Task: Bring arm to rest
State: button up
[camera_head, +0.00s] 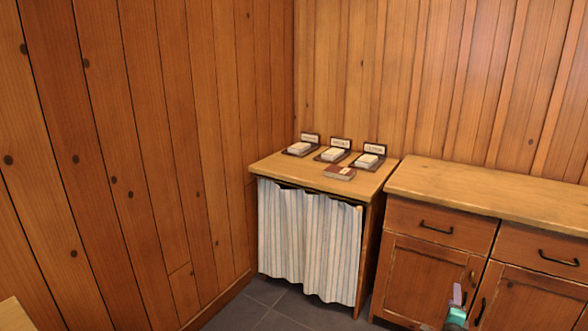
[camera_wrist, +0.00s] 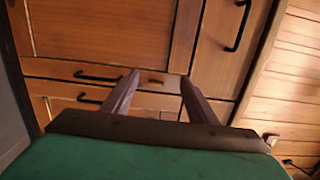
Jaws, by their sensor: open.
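My gripper (camera_wrist: 160,77) is open in the wrist view, its two fingers apart with nothing between them. A wooden cabinet front with dark handles fills the view beyond the fingers. In the head view a small part of my gripper (camera_head: 457,300) shows at the bottom right, in front of the wooden cabinet (camera_head: 420,262). The rest of my arm is out of the head view.
A small table (camera_head: 275,167) with a striped curtain (camera_head: 308,245) stands in the corner. It bears several pale blocks on dark stands with labels, and a reddish-brown book-like item (camera_head: 339,173). The cabinet's countertop (camera_head: 490,196) is bare. Grey tiled floor (camera_head: 265,305) shows below.

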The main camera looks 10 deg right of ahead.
jog(key=w+a+n+y+p, duration=0.25)
jog(key=w+a+p, duration=0.2)
jog(key=a, duration=0.85)
jog(key=s+a+f+n+g+y+p, duration=0.2)
jog(key=a+f, duration=0.2)
jog(key=a, duration=0.5)
jog(key=s+a+f+n+g+y+p, duration=0.1)
jog(key=a+f+n+y+p, duration=0.15)
jog(key=a, duration=0.65)
jog(key=s+a+f+n+g+y+p, duration=0.1)
jog(key=s+a+f+g+y+p, duration=0.2)
jog(key=a, duration=0.6)
jog(key=s+a+f+n+g+p, duration=0.1)
jog(key=s+a+f+n+g, duration=0.3)
jog(key=s, duration=0.4)
jog(key=s+a+f+n+g+p, duration=0.1)
jog(key=s+a+f+n+p, duration=0.15)
jog(key=s+a, duration=0.4)
jog(key=s+r+n+g, duration=0.2)
jog(key=s+n+g, duration=0.6)
jog(key=s, duration=1.4)
jog(key=n, duration=0.3)
jog(key=shift+a+g, duration=0.25)
jog(key=shift+g, duration=0.15)
